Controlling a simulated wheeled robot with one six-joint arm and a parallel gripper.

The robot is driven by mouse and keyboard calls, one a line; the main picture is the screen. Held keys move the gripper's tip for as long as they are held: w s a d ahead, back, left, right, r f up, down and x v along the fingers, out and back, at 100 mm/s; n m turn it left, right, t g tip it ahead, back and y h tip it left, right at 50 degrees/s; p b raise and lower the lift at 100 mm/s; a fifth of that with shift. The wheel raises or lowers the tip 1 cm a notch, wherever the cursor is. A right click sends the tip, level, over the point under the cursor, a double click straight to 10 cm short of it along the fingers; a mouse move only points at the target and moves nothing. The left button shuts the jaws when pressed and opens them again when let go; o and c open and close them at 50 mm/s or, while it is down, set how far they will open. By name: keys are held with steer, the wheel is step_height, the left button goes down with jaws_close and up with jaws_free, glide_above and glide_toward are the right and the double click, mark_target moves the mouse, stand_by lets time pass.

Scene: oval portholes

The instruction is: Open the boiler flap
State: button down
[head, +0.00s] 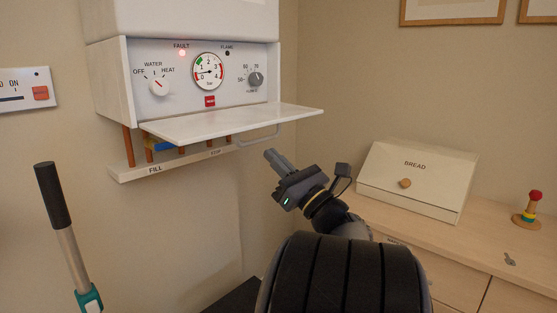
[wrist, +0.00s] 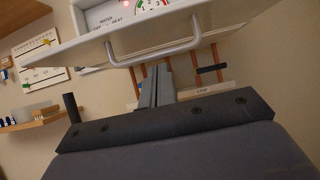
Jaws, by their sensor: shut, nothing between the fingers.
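The boiler (head: 185,22) hangs on the wall at upper left in the head view. Its white flap (head: 230,122) is folded down and lies about level, sticking out from the boiler's lower front. The control panel (head: 130,72) above it is uncovered. The flap's grey bar handle (head: 262,139) hangs under its outer edge; in the wrist view the handle (wrist: 155,54) crosses above my fingers. My gripper (head: 273,157) is shut and empty, just below and right of the handle. It also shows in the wrist view (wrist: 154,72). Whether the fingers touch the handle, I cannot tell.
Copper pipes (head: 128,146) and a labelled FILL/STOP strip (head: 135,173) sit under the boiler. A bread box (head: 415,178) and ring stacker (head: 528,208) stand on the wooden counter at right. A dark-handled pole (head: 55,200) stands at left.

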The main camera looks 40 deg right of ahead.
steer(key=v, duration=1)
steer(key=shift+s+f+p, duration=0.15)
steer(key=shift+f+p, duration=0.1)
steer(key=shift+p, duration=0.2)
steer(key=s+d+r+p+x, duration=0.1)
steer(key=r+p+x, duration=0.1)
steer(key=x, duration=1)
steer(key=shift+a+r, duration=0.4)
steer(key=shift+a, duration=0.1)
steer(key=shift+w, duration=0.2)
